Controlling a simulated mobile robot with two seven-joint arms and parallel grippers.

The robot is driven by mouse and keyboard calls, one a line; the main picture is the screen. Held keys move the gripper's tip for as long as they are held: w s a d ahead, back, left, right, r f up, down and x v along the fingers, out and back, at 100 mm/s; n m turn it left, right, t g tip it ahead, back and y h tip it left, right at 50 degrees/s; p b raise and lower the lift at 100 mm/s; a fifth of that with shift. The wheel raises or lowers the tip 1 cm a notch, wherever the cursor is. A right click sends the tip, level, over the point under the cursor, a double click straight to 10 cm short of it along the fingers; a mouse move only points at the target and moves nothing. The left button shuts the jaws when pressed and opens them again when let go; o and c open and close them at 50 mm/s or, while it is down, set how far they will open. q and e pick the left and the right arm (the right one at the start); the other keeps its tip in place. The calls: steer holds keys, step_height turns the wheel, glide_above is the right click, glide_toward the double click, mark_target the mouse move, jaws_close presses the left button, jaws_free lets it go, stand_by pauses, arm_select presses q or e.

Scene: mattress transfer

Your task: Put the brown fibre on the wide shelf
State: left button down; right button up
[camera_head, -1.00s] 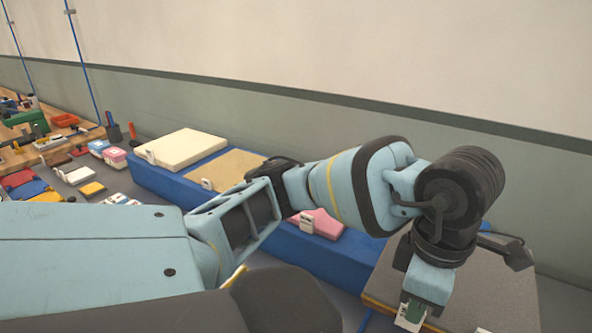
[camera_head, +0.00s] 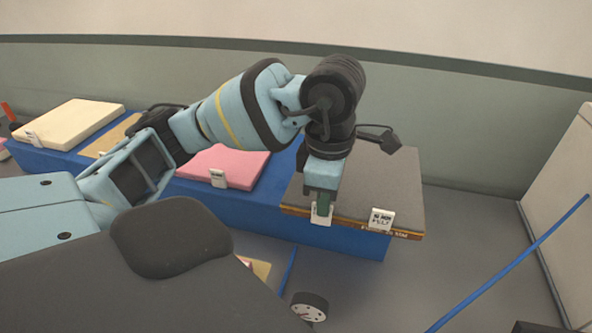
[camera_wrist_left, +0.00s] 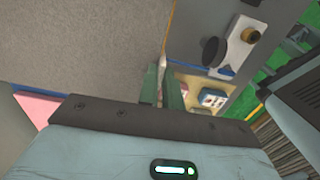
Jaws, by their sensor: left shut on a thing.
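My left gripper (camera_head: 322,208) is shut on a white tab (camera_head: 321,217) at the front edge of a grey slab (camera_head: 378,178). The slab has a thin brown, lettered front edge and lies over the right end of a long blue platform (camera_head: 262,216). The slab also fills the upper left of the left wrist view (camera_wrist_left: 80,45), beside the green fingers (camera_wrist_left: 163,88). A tan mat (camera_head: 108,139), partly hidden by my arm, lies farther left on the platform. I cannot tell which piece is the brown fibre. My right gripper is not in view.
A pink pad (camera_head: 228,166) and a cream pad (camera_head: 70,124) lie on the platform. A white tag (camera_head: 382,218) marks the slab's front right. A blue pole (camera_head: 510,262) and a pale panel (camera_head: 565,190) stand right.

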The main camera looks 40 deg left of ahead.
arm_select(q)
steer(key=w+a, duration=0.1)
steer(key=a, duration=0.2)
steer(key=w+a, duration=0.2)
steer(key=a, duration=0.1)
steer(key=w+a, duration=0.1)
steer(key=a, duration=0.2)
steer(key=shift+w+f, duration=0.25)
steer(key=shift+f, duration=0.15)
steer(key=shift+a+f, duration=0.2)
steer(key=shift+f, duration=0.05)
steer(key=shift+f+p, duration=0.4)
steer(key=shift+f, duration=1.15)
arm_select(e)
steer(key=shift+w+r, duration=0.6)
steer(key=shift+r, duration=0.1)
arm_select(q)
steer(key=shift+f, duration=0.15)
steer(key=c, duration=1.6)
jaws_free()
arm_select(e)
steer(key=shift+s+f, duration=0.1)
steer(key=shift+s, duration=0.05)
